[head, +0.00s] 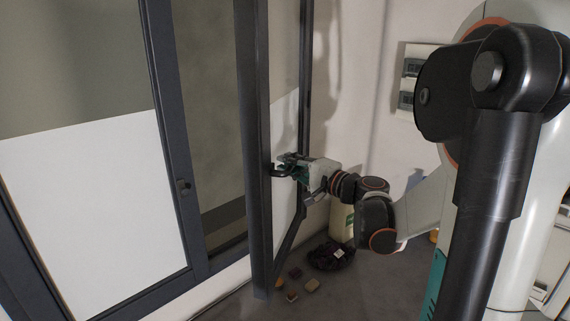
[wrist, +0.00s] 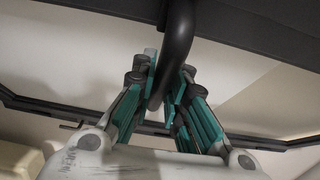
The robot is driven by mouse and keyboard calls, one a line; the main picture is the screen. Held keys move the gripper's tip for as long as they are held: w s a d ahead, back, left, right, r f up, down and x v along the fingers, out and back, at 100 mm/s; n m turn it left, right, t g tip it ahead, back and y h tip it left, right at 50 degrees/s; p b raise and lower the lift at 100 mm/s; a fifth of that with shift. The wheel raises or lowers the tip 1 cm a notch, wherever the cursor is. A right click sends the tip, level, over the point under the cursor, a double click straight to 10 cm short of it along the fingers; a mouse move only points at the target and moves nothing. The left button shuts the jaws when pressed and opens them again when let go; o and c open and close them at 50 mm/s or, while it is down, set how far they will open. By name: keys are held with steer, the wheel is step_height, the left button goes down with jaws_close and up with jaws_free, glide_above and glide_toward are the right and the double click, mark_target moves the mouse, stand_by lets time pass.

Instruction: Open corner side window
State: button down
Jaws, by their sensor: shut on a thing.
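The corner side window has a dark frame (head: 257,200) that stands swung out from the wall, with a gap between it and the fixed frame on its left. Its handle (head: 279,171) is dark and sits on the sash's edge. My gripper (head: 285,166) is at the handle and shut on it. In the wrist view the curved black handle (wrist: 179,45) comes down from the dark frame bar (wrist: 90,10) between the teal fingers of my gripper (wrist: 163,88). The handle's lower end is partly hidden by the fingers.
Another dark-framed window (head: 90,190) with a small handle (head: 183,187) is at the left. Small blocks (head: 312,285) and a dark crumpled item (head: 330,256) lie on the floor below. Electrical boxes (head: 412,67) are on the right wall.

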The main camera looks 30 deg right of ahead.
steer(key=shift+s+d+f, duration=0.15)
steer(key=shift+s+d, duration=0.2)
